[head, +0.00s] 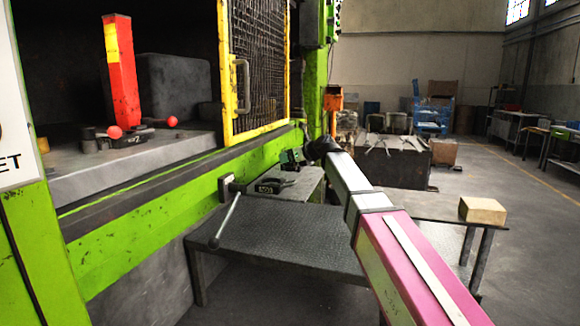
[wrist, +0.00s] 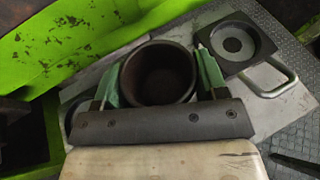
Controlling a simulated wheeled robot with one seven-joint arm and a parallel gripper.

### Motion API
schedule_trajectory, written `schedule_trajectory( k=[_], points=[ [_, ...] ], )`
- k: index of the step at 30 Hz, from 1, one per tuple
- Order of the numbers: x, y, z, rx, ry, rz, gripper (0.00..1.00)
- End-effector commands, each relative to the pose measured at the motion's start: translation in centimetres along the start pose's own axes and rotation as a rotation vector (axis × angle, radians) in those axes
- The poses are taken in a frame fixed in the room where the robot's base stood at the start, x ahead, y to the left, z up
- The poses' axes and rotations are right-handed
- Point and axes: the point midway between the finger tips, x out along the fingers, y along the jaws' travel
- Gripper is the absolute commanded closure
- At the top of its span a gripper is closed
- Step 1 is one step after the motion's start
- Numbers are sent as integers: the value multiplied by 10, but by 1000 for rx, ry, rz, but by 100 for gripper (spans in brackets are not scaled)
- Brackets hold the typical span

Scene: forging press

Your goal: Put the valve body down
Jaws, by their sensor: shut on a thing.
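The valve body (wrist: 159,74) shows in the wrist view as a dark, round, cup-like part with an open mouth. My gripper (wrist: 160,79) is shut on it, with a green finger on each side. In the head view my gripper (head: 294,157) is at the end of my arm, over the small grey table (head: 308,184) beside the press; the valve body is hard to make out there. In the wrist view a grey plate (wrist: 262,112) lies below. The gap between valve body and plate cannot be judged.
A dark square block with a round recess (wrist: 236,43) lies right of the valve body, near a metal handle (wrist: 274,82). The green press frame (head: 150,230) borders the left. A lower metal platform (head: 280,240) with a cardboard box (head: 482,210) lies in front. Open floor is at right.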

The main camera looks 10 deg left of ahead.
Motion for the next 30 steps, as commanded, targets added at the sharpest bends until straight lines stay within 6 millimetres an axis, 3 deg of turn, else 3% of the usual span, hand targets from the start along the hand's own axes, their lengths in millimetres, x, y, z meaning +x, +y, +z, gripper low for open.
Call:
schedule_trajectory(
  k=[9, 20, 21, 22, 30],
  points=[
    [11, 0, -31, 0, -1, -1, 72],
    [12, 0, -34, 0, -1, 0, 72],
    [12, 0, -34, -1, 0, 0, 21],
    [12, 0, -34, -1, 0, 0, 11],
    [12, 0, -33, -1, 0, 0, 8]
  ],
)
